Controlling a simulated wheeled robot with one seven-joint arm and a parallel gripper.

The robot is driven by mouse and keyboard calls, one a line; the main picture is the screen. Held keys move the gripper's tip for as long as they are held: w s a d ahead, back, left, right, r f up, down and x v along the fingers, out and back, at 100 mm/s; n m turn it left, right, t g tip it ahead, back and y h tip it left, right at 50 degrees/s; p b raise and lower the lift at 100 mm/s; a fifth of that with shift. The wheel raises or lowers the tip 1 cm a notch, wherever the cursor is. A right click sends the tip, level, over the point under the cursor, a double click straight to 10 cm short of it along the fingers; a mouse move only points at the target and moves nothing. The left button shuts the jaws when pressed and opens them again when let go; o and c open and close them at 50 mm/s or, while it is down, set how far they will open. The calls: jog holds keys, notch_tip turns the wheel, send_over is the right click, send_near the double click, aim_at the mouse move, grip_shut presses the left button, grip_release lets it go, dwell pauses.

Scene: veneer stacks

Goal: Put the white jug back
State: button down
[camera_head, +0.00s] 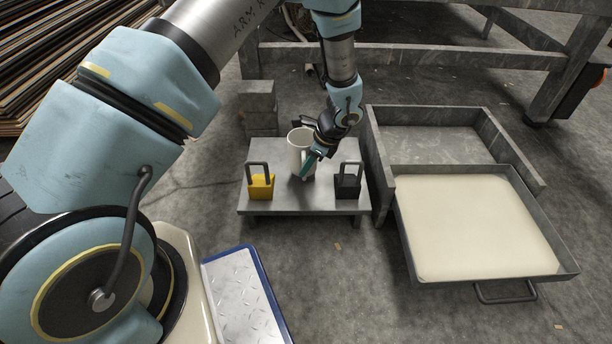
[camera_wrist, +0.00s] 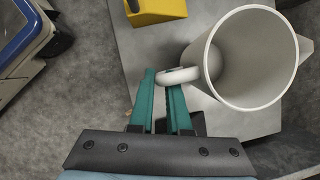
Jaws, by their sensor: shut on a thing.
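The white jug (camera_head: 297,141) stands upright on a low grey metal table (camera_head: 321,194), toward its back middle, or just above it; I cannot tell if its base touches. My gripper (camera_head: 311,163) is at the jug's front right side. In the wrist view the jug (camera_wrist: 246,62) shows its open, empty mouth, with its handle (camera_wrist: 178,75) toward the fingers. My gripper (camera_wrist: 162,82) has its teal fingertips shut on that handle.
A yellow padlock (camera_head: 261,187) and a black padlock (camera_head: 348,184) stand on the table's front left and right. Right of it is a grey box with a pulled-out drawer (camera_head: 572,272) with a cream bottom. Grey blocks (camera_head: 259,105) are behind.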

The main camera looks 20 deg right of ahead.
jog(key=shift+f+b, duration=0.35)
jog(key=shift+f, duration=1)
jog(key=c, duration=0.9)
grip_release()
jog(key=p+v, duration=0.5)
jog(key=v, duration=0.7)
jog(key=shift+s, duration=0.1)
